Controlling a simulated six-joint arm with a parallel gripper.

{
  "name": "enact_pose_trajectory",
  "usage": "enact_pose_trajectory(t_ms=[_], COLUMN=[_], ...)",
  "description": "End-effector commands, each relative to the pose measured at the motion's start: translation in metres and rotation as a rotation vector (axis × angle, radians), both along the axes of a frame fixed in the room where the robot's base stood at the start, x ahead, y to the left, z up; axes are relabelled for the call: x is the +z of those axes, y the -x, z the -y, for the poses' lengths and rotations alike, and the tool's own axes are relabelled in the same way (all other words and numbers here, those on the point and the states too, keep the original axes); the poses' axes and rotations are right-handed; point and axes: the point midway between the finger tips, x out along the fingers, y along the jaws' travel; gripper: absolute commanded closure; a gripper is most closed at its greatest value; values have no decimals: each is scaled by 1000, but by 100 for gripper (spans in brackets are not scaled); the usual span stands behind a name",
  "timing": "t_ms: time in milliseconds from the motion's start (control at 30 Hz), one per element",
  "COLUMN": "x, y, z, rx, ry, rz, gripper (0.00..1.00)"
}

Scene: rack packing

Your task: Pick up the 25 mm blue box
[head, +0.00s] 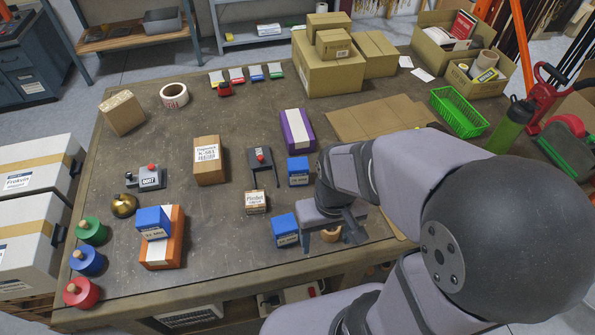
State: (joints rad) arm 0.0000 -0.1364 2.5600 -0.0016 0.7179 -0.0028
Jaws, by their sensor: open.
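Three blue boxes with pale labels are in the head view, and their sizes are too small to read surely. One blue box (285,230) lies on the table just left of my gripper (329,232). A second blue box (298,168) is farther back, behind and left of the gripper. A third blue box (153,220) sits on top of an orange box (170,247) at the left. My gripper is open, low over the table's front part. A small tan round thing (331,236) shows by its fingers; whether they touch it I cannot tell.
A dark bracket (261,163), a small carton (255,202), a brown box (207,160) and a purple box (297,131) stand mid-table. Red, blue and green knobbed discs line the left edge. Cartons (329,66) and a green basket (459,110) are at the back. Bare table lies front-left of centre.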

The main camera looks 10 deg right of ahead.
Motion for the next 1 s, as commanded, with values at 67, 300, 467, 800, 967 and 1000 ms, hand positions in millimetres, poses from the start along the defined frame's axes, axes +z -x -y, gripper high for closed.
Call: enact_pose_trajectory(t_ms=[67, 300, 467, 800, 967, 1000], x=[0, 0, 0, 17, 40, 47], y=[0, 0, 0, -2, -2, -2], z=[0, 0, 0, 0, 0, 0], rx=[0, 0, 0, 0, 0, 0], ry=[0, 0, 0, 0, 0, 0], rz=[0, 0, 0, 6, 7, 7], gripper=[35, 31, 31, 31, 31, 31])
